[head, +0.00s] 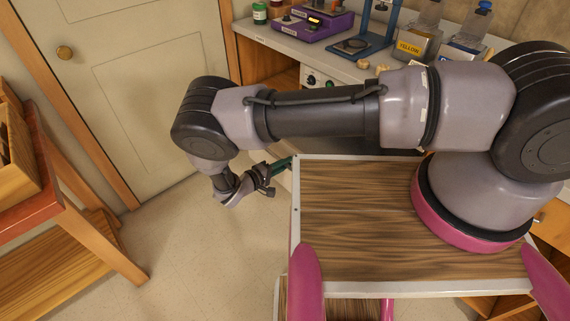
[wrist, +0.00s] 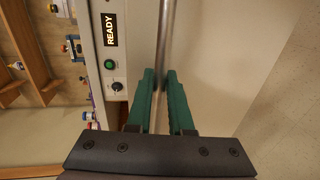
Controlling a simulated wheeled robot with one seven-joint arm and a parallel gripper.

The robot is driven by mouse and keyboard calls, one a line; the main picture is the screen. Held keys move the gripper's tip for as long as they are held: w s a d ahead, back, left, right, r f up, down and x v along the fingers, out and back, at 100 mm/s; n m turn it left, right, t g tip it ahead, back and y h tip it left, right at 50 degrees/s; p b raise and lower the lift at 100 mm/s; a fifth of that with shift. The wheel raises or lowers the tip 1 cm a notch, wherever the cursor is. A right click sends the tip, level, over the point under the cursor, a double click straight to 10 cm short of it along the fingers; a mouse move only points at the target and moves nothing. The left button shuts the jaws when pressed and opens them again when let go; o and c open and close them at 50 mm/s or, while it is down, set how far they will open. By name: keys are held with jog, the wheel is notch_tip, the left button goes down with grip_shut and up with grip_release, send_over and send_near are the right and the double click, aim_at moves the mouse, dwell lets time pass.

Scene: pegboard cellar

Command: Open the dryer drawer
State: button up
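The dryer shows in the wrist view as a pale control panel (wrist: 113,75) with a READY label, a green button and a black knob. A long metal bar handle (wrist: 164,30) runs beside it along a plain pale drawer front (wrist: 215,50). My gripper (wrist: 160,76) has its two green fingers on either side of this bar, close against it, and looks shut on it. In the head view my gripper (head: 288,162) is low beside the counter. There the dryer's panel (head: 318,80) shows partly, and my arm and body hide most of its front and handle.
The counter (head: 280,42) holds a purple device (head: 312,24), a blue stand (head: 365,40) and a yellow-labelled bottle (head: 415,42). An orange wooden table (head: 50,180) stands at left. A closed door (head: 135,75) is behind. Bare floor (head: 190,260) lies between table and my base.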

jog(key=o, duration=0.3)
jog(key=shift+s+a, duration=0.1)
jog(key=v, duration=1)
jog(key=shift+s, duration=0.2)
jog(key=shift+a+r, duration=0.1)
